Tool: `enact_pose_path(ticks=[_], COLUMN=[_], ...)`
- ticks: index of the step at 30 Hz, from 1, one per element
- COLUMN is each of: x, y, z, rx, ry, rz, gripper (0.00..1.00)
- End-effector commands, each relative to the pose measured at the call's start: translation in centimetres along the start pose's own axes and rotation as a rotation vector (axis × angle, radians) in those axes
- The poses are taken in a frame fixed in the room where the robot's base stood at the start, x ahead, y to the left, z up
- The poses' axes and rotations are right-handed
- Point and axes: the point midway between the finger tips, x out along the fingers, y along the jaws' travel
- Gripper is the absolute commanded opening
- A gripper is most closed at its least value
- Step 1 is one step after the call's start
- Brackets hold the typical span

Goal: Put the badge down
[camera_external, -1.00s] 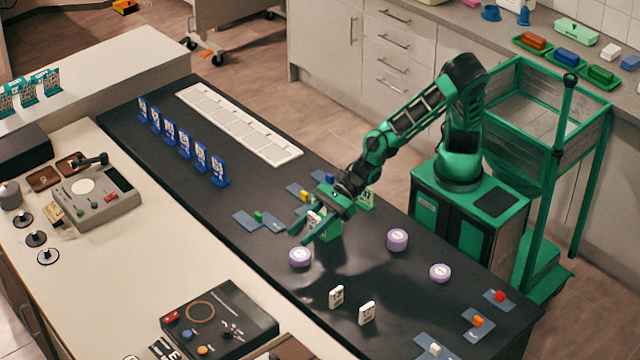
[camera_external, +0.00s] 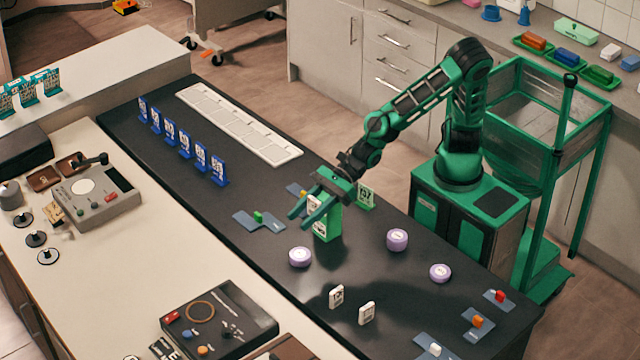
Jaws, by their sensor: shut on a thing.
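My gripper (camera_external: 301,217) is over the dark counter (camera_external: 265,210), its green fingers pointing down and to the left in the outside view. It is shut on a small white badge (camera_external: 314,203), which shows between the fingers and is partly hidden by them. The badge is beside or above a green block with a white label (camera_external: 328,226). I cannot tell whether they touch. Two similar white badges, one (camera_external: 336,296) and another (camera_external: 367,313), stand upright nearer the front of the counter.
Lilac round pieces, such as this one (camera_external: 300,257), stand close by. A second green labelled piece (camera_external: 366,197) is behind my gripper. Several blue upright tags (camera_external: 185,145) and a long white tray (camera_external: 238,124) are to the left.

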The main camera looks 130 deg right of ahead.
Motion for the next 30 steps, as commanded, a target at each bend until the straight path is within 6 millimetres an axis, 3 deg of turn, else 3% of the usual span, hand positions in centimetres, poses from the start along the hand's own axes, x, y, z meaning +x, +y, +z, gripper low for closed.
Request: enact_pose_path(ticks=[11,17,24,30], x=[-0.5,-1.9,-5.3,-7.9], y=[-7.2,-13.8,-23.0,-27.6], z=[-0.9,-1.8,-3.0,-3.5], rx=[0.067,0.132,0.229,0.279], ry=[0.025,0.034,0.027,0.012], rz=[-0.159,-0.312,-0.542,-0.666], gripper=[0.14,0.14,0.14,0.14])
